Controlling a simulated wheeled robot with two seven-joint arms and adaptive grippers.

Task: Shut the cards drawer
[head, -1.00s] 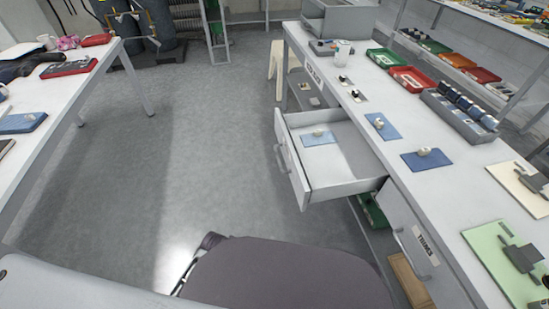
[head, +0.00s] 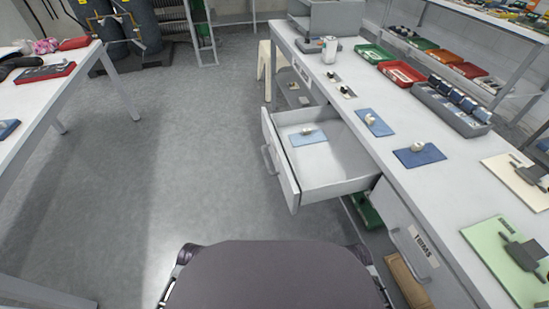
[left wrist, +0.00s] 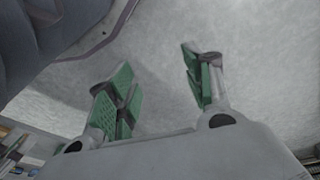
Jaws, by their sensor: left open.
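The open drawer (head: 288,185) sticks out from the white workbench on the right in the head view. Its front panel faces left and has a pale handle (head: 268,158). A light blue card (head: 308,138) with a small white piece on it lies inside. A drawer (head: 416,240) nearer to me is shut and labelled TRIMS. The open drawer's own label is not readable. My left gripper (left wrist: 163,92) shows in the left wrist view, its green-padded fingers apart and empty over grey floor. Neither gripper shows in the head view.
The workbench top (head: 395,185) carries blue cards, a grey rack (head: 450,108), and red (head: 402,74) and green (head: 375,54) trays. A second table (head: 50,100) stands at the left. The grey floor (head: 200,160) between is clear. A stool (head: 265,60) stands by the bench's far end.

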